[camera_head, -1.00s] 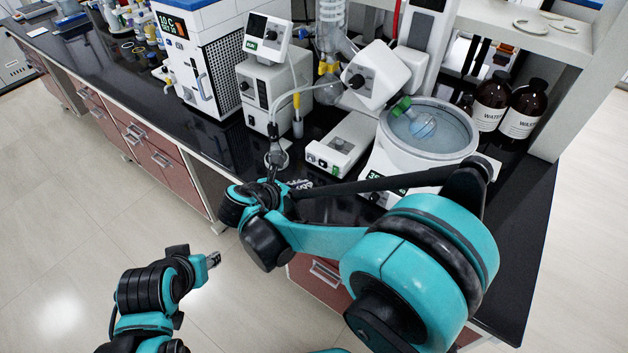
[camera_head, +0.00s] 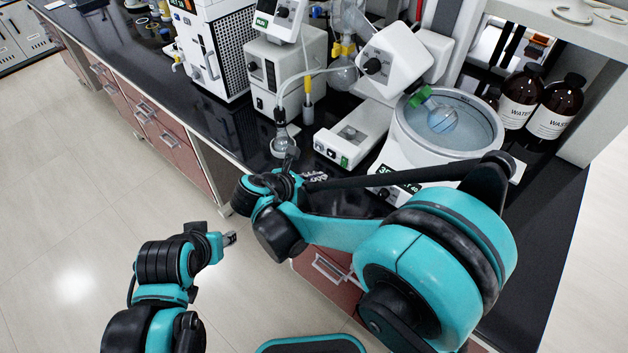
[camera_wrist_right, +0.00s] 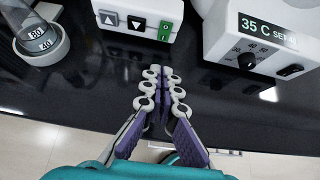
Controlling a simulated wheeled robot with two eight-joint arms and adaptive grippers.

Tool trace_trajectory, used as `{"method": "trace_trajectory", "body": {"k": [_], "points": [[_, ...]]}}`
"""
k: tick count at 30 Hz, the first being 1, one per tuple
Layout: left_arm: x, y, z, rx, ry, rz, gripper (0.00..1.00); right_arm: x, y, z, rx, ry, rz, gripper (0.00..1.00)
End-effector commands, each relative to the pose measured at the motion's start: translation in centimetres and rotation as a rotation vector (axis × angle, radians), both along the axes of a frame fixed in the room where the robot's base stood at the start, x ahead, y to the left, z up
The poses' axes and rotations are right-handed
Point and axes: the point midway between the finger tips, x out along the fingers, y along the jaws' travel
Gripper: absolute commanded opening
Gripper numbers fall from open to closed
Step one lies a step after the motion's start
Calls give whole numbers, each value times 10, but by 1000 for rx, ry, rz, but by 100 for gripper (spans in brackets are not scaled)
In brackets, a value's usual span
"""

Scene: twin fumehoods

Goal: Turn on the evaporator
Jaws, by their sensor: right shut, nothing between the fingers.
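The evaporator has a white angled head (camera_head: 395,60), a round water bath (camera_head: 448,122) with a flask (camera_head: 442,119) in it, and a low white control box (camera_head: 352,136). In the right wrist view the box shows up and down arrow buttons (camera_wrist_right: 123,21) and a green rocker switch (camera_wrist_right: 165,31). My right gripper (camera_head: 314,176) is shut and empty, in front of the box; in the right wrist view its fingertips (camera_wrist_right: 162,72) point at the box, a short gap below the switch. My left gripper (camera_head: 230,238) hangs over the floor, away from the bench; its jaws are too small to judge.
The bath's panel (camera_wrist_right: 268,45) reads 35 C, right of the fingers. A glass vessel (camera_wrist_right: 40,40) stands at left. A white pump unit (camera_head: 281,72) is at left. Black bench surface (camera_wrist_right: 75,100) is clear before the box.

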Motion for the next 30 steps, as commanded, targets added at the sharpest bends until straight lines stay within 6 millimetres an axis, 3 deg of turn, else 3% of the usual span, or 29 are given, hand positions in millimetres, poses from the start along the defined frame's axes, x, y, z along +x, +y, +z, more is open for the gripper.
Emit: {"method": "trace_trajectory", "body": {"k": [7, 15, 30], "points": [[0, 0, -22, 0, 0, 0, 40, 31, -32, -34, 0, 0, -5, 0], [0, 0, -31, 0, 0, 0, 40, 54, -55, -35, 0, 0, -1, 0], [0, 0, -33, 0, 0, 0, 40, 60, -61, -37, 0, 0, -1, 0]]}}
